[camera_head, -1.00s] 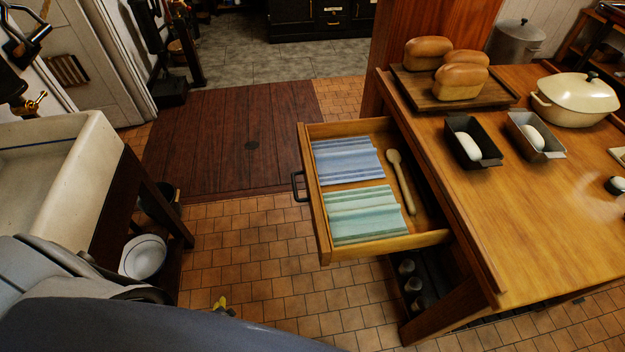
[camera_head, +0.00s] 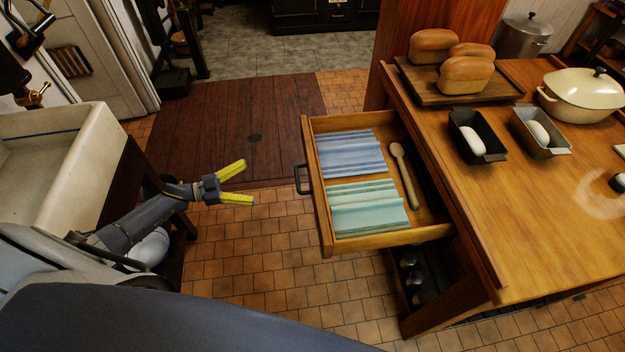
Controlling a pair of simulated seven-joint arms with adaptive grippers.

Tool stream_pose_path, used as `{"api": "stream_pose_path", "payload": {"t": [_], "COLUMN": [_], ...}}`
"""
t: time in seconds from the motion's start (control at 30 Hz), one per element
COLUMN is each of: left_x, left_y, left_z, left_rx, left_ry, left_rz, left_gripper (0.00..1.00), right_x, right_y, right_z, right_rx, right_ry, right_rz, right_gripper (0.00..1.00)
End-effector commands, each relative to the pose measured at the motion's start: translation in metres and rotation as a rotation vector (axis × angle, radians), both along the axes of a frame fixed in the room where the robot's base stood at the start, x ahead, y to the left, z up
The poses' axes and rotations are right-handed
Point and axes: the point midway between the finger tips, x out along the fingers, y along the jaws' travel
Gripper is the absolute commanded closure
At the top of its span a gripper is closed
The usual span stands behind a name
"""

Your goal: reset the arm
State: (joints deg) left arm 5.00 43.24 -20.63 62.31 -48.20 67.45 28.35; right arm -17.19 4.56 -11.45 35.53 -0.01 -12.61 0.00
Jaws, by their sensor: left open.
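My left gripper (camera_head: 236,184) is open and empty, with two yellow fingertips spread apart. It is over the tiled floor, to the left of the open drawer (camera_head: 325,205) and apart from its dark handle (camera_head: 301,179). My left arm (camera_head: 140,222) comes in from the lower left, beside the white sink. My right gripper is not in the picture.
The drawer holds a blue striped cloth (camera_head: 350,153), a green striped cloth (camera_head: 367,207) and a wooden spoon (camera_head: 405,175). The wooden table (camera_head: 540,235) bears bread loaves, two loaf tins and a cream pot (camera_head: 580,100). The sink (camera_head: 85,165) stands at left.

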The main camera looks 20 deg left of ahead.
Motion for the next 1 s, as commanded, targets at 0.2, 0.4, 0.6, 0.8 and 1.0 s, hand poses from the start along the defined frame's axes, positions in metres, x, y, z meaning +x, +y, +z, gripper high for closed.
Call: {"api": "stream_pose_path", "payload": {"t": [0.2,0.4,0.6,0.8,1.0], "left_x": [-0.027,-0.032,-0.019,-0.004,0.008], "left_y": [-0.029,-0.038,-0.060,-0.089,-0.110], "left_z": [0.023,0.031,0.031,0.031,0.031], "left_rx": [-0.161,-0.234,-0.236,-0.236,-0.233], "left_ry": [0.083,0.128,0.128,0.129,0.129], "left_rz": [-0.151,-0.186,-0.183,-0.182,-0.181], "left_gripper": [0.00,0.00,0.00,0.00,0.00], "right_x": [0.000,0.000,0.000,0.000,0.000], "right_y": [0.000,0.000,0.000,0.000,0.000], "right_z": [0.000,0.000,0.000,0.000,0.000], "right_rx": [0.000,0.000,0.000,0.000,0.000], "right_ry": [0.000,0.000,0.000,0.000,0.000], "right_rz": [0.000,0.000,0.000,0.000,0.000], "right_gripper": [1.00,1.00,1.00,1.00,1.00]}}
